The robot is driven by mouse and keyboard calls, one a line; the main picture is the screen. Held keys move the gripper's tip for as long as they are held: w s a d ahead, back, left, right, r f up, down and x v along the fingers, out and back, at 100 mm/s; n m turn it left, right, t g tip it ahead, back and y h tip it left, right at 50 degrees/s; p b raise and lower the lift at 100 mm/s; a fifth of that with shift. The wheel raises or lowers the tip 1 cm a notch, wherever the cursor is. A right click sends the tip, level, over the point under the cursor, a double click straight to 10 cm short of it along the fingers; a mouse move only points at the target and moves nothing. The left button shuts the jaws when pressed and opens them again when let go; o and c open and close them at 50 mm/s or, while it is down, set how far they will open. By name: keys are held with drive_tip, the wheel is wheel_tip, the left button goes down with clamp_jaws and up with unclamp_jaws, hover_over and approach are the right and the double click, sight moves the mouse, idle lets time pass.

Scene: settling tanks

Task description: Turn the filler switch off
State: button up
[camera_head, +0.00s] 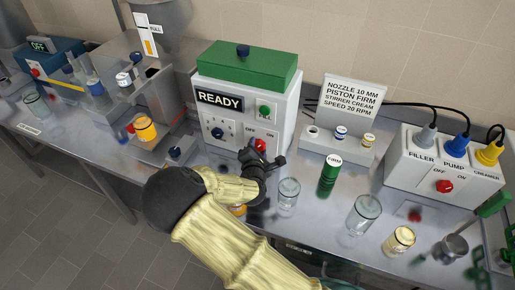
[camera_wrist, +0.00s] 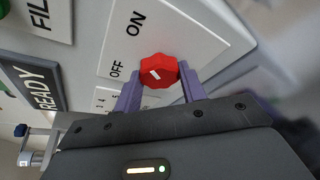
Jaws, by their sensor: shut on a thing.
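The filler switch is a red knob (camera_wrist: 158,69) on a white plate lettered OFF and ON in the wrist view. The red knob (camera_head: 260,145) also shows on the front of the white machine (camera_head: 284,110) with the green top and READY display in the head view. My gripper (camera_wrist: 160,82) is shut on the knob, one purple finger on each side. It also shows in the head view (camera_head: 261,155), reaching the machine's front and hiding part of the plate. A short white mark shows on the knob; I cannot tell for sure which word it points at.
A white box (camera_head: 440,173) with another red knob and three plugs stands at right. A green FIRM cylinder (camera_head: 328,178), glass jars (camera_head: 288,192) and a cream-filled jar (camera_head: 399,241) stand near my arm. A sign stand (camera_head: 345,110) is behind them.

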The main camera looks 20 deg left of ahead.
drive_tip(key=shift+r+n+h+p, duration=0.1)
drive_tip(key=shift+n+h+p, duration=0.2)
drive_tip(key=shift+n+p, duration=0.15)
drive_tip(key=shift+n, duration=0.25)
drive_tip(key=n+g+h+p, duration=0.1)
drive_tip(key=n+h+p, duration=0.1)
drive_tip(key=n, duration=0.1)
drive_tip(key=shift+a, duration=0.1)
drive_tip(key=n+h+p, duration=0.2)
drive_tip(key=n, duration=0.1)
drive_tip(key=shift+p, duration=0.3)
drive_tip(key=shift+n+h+p, duration=0.7)
drive_tip(key=shift+n+h, duration=0.2)
drive_tip(key=shift+n, duration=0.1)
drive_tip(key=o, duration=1)
drive_tip(key=shift+a, duration=0.15)
drive_tip(key=shift+s, duration=0.15)
